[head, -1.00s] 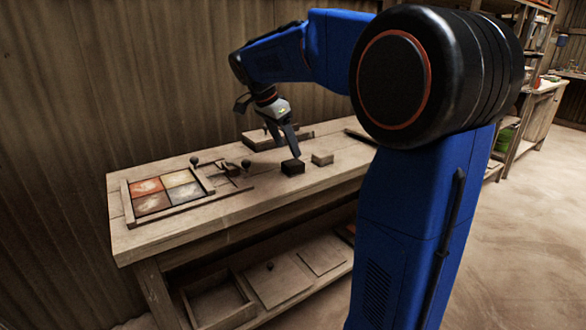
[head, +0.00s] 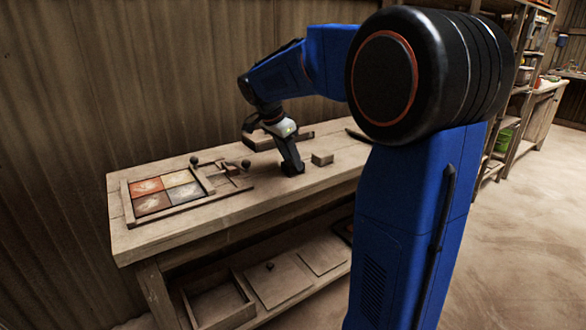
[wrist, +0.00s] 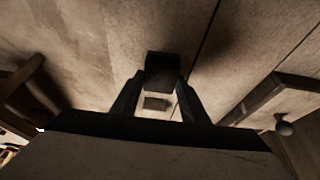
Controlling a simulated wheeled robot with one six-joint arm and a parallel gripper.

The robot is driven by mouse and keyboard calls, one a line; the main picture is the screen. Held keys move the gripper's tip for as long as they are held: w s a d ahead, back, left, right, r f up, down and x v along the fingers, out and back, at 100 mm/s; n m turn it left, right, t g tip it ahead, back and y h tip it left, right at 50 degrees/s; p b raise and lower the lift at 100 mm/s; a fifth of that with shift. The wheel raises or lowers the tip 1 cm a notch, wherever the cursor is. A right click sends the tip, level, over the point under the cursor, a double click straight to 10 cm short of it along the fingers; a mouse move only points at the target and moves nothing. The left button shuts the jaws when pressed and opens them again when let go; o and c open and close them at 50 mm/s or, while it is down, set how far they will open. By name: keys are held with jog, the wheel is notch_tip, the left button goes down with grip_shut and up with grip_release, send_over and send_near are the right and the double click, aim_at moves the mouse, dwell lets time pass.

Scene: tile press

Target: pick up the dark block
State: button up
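The dark block (head: 292,170) is on the wooden bench, mostly covered by my gripper in the head view. In the wrist view the dark block (wrist: 162,70) shows at the fingertips. My gripper (head: 291,164) points down at the block. In the wrist view, the two fingers of my gripper (wrist: 161,84) stand apart, one along each side of the block. I cannot tell whether they press on it or leave a small gap.
A pale block (head: 322,158) stands close to the right of my gripper. A framed tray of coloured tiles (head: 124,200) lies at the bench's left, with a small knobbed press (head: 232,168) beside it. The bench front (head: 250,208) is clear.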

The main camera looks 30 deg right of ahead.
aim_at(290, 163)
jog(key=shift+c, duration=1.3)
jog(key=shift+r, duration=0.1)
notch_tip(290, 163, up, 10)
jog(key=o, duration=0.4)
jog(key=shift+c, duration=1.4)
jog(key=shift+a, duration=0.1)
